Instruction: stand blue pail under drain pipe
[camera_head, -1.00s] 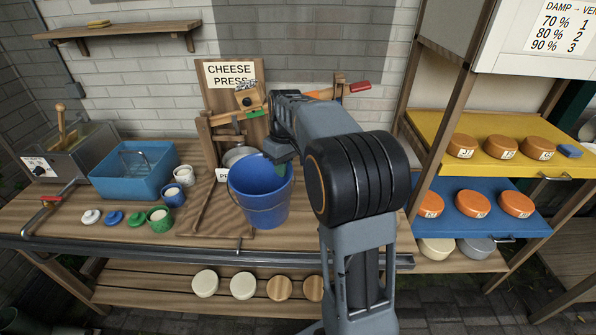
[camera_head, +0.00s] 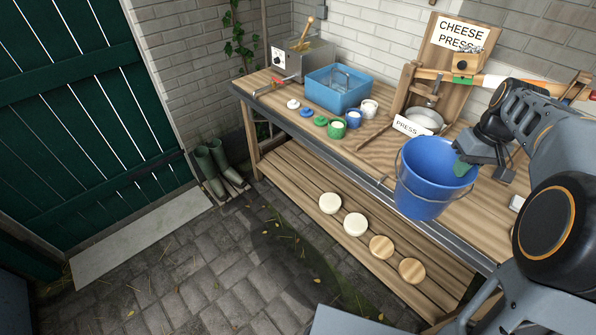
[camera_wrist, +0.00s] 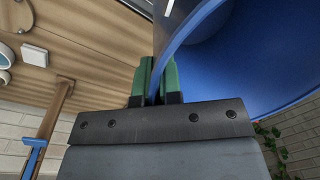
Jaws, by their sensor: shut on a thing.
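The blue pail (camera_head: 422,185) is upright, with its thin wire handle hanging down outside. My gripper (camera_head: 463,167) is shut on the right side of its rim. In the wrist view, the green-padded fingers (camera_wrist: 159,82) pinch the wall of the pail (camera_wrist: 245,75). In the head view the pail overlaps the front edge of the bench; I cannot tell its height above the bench top. A grey metal channel (camera_head: 345,158) runs along the bench's front edge. I cannot clearly make out the drain pipe; the pail may hide part of that edge.
On the bench top (camera_head: 262,84) stand a light-blue basin (camera_head: 325,95), small pots and lids, and the cheese press (camera_head: 408,85). Cheese rounds and wooden discs lie on the lower shelf (camera_head: 305,190). Boots (camera_head: 210,160) stand by the green door (camera_head: 70,110). The paved floor in front is clear.

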